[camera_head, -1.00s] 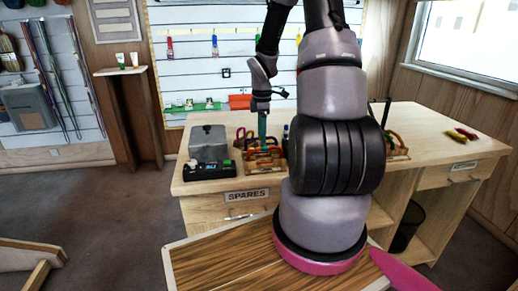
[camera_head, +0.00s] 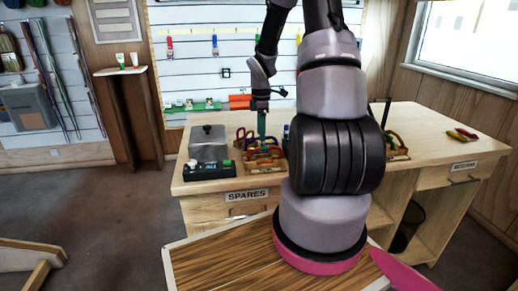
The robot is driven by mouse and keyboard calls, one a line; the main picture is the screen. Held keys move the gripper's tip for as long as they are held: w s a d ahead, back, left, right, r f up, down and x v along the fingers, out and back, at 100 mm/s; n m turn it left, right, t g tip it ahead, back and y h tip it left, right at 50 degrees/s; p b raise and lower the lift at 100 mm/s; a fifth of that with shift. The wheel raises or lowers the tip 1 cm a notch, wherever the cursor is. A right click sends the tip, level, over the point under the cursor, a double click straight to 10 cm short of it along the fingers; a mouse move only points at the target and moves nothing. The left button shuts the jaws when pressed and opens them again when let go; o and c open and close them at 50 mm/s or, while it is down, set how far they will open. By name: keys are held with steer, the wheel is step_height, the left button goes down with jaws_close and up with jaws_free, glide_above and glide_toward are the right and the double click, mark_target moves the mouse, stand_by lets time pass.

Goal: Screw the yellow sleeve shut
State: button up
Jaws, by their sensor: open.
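My gripper (camera_head: 262,128) points down over the left part of the workbench, its teal fingers at the tray of carabiners (camera_head: 262,163). The fingers are small here and I cannot make out anything between them. Several coloured carabiners, red, orange and green among them, sit in the wooden tray. I cannot pick out a yellow sleeve in this view; it may be too small or hidden behind my arm or gripper.
A grey lidded box (camera_head: 208,142) and a black device (camera_head: 209,169) stand left of the tray. My arm hides the bench's middle. Another wooden tray (camera_head: 397,150) shows right of it. Red and yellow items (camera_head: 462,134) lie far right, with clear bench top between.

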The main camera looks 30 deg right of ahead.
steer(key=shift+f, duration=1.4)
steer(key=shift+s+a, duration=0.2)
steer(key=shift+s, duration=0.5)
steer(key=shift+d+r, duration=0.1)
steer(key=shift+r, duration=1.35)
steer(key=shift+w+d, duration=0.2)
steer(key=shift+w, duration=0.5)
steer(key=shift+f, duration=0.1)
